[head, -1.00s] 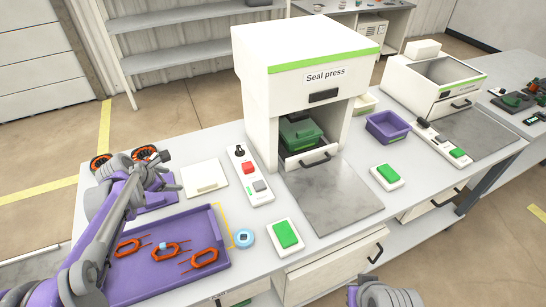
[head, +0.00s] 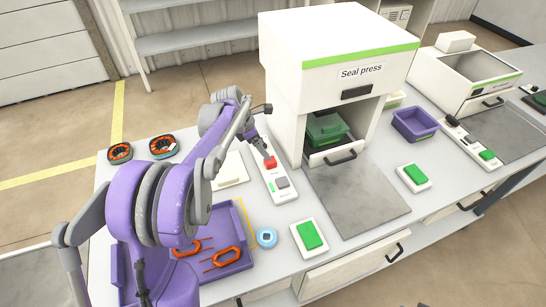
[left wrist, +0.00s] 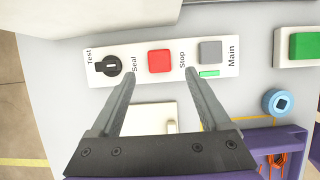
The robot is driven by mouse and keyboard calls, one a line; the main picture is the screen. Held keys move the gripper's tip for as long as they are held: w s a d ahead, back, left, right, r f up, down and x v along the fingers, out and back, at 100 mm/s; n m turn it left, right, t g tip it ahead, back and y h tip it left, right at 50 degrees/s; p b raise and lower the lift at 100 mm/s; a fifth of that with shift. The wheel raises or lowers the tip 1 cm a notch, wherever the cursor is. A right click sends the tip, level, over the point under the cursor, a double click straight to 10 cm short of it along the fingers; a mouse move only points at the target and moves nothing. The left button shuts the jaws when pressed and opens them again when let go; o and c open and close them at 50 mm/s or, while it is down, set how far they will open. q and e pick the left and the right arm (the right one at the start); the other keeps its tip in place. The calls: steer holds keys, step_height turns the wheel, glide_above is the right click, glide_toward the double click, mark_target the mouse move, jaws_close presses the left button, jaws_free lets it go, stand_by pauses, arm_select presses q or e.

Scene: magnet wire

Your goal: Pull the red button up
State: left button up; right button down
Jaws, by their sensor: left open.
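The red button (head: 270,163) sits on a white control strip (head: 283,198) left of the seal press. In the left wrist view the square red button (left wrist: 160,61) lies between a black rotary knob (left wrist: 109,66) and a grey button (left wrist: 210,51). My left gripper (left wrist: 158,73) is open and empty, its fingertips on either side of the red button, just short of it in the picture. In the head view my left gripper (head: 264,152) is over the strip by the button; whether it touches is not clear. My right gripper is not in view.
The seal press (head: 332,75) rises close behind the strip, with a green block in its opening. A green-button box (head: 310,237), a blue ring (head: 266,238) and a purple tray (head: 246,253) with orange coils are nearer. A white plate (head: 231,172) lies left of the strip.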

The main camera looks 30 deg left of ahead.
mark_target(270, 163)
arm_select(q)
steer(key=x, duration=0.7)
steer(key=shift+w+f, duration=0.1)
jaws_close()
stand_by(1.2)
